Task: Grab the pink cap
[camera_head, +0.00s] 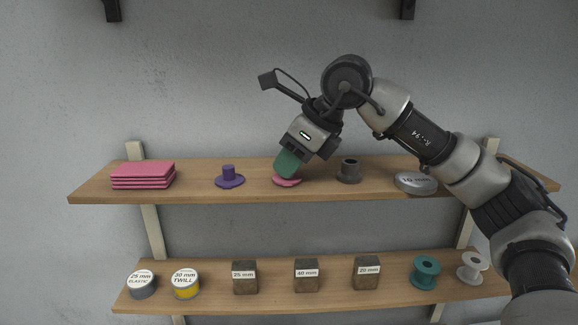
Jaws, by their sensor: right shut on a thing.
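The pink cap (285,182) is on the upper shelf, left of the shelf's right half. Only its flat pink brim shows; its upper part is hidden by my right gripper. My right gripper (288,165) comes down from the upper right, tilted, with a green finger over the cap. It is shut on the pink cap, which still appears to be at shelf level; I cannot tell whether it touches the board. My left gripper is not in view.
The upper shelf (200,193) also bears pink folded cloths (143,175), a purple cap (229,178), a dark grey cap (348,172) and a grey tin (415,183). The lower shelf (330,296) bears labelled tins (185,284), blocks (306,276) and spools (426,272).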

